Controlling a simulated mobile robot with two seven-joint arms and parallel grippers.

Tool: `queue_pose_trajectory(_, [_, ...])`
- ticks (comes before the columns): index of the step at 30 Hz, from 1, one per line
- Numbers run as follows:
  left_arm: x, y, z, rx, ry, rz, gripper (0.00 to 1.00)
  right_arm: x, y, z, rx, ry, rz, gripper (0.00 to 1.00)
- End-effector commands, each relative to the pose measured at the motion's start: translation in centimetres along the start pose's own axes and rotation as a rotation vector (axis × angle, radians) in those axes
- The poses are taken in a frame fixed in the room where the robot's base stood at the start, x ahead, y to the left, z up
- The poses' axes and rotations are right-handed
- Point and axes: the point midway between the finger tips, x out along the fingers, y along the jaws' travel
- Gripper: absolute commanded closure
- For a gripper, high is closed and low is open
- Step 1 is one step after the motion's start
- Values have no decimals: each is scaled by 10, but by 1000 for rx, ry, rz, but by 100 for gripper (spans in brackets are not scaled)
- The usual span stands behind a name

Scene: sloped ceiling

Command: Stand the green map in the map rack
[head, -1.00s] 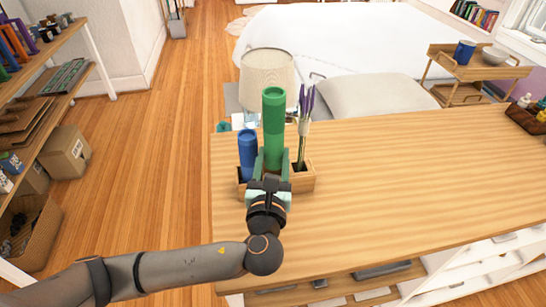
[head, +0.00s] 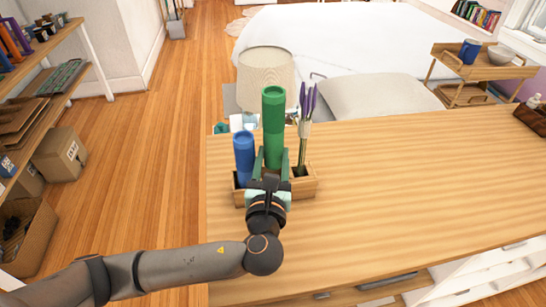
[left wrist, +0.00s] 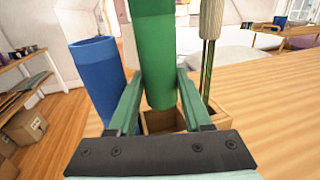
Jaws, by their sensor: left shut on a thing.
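The green map (head: 273,115), a rolled tube, stands upright between the fingers of my left gripper (head: 270,165), which is shut on it. In the left wrist view the green map (left wrist: 156,60) has a finger on each side. Its lower end shows over the middle of the wooden map rack (left wrist: 158,122). I cannot tell how far it reaches into the rack. In the head view the rack (head: 302,187) stands on the table, partly hidden by my gripper. My right gripper is not in view.
A blue tube (head: 244,155) stands in the rack's left part, and a stick with purple tips (head: 306,115) in its right part. A lamp (head: 265,75) is behind. The wooden table (head: 420,190) is clear to the right.

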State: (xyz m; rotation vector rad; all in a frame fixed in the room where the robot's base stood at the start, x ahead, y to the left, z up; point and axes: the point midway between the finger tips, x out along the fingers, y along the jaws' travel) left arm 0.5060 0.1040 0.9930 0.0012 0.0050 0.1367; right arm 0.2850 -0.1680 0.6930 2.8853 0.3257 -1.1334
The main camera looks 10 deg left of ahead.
Motion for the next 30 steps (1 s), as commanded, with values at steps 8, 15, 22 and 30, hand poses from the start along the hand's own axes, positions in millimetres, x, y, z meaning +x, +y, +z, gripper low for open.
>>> queue_pose_trajectory(8, [0, 0, -24, 1, -2, 0, 100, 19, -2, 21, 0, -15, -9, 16])
queue_pose_trajectory(15, [0, 0, -37, 0, 0, 0, 100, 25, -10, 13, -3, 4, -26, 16])
queue_pose_trajectory(22, [0, 0, -46, 0, -1, 0, 100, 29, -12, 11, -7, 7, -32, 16])
queue_pose_trajectory(30, [0, 0, -47, 0, -1, 0, 100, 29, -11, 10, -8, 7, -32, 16])
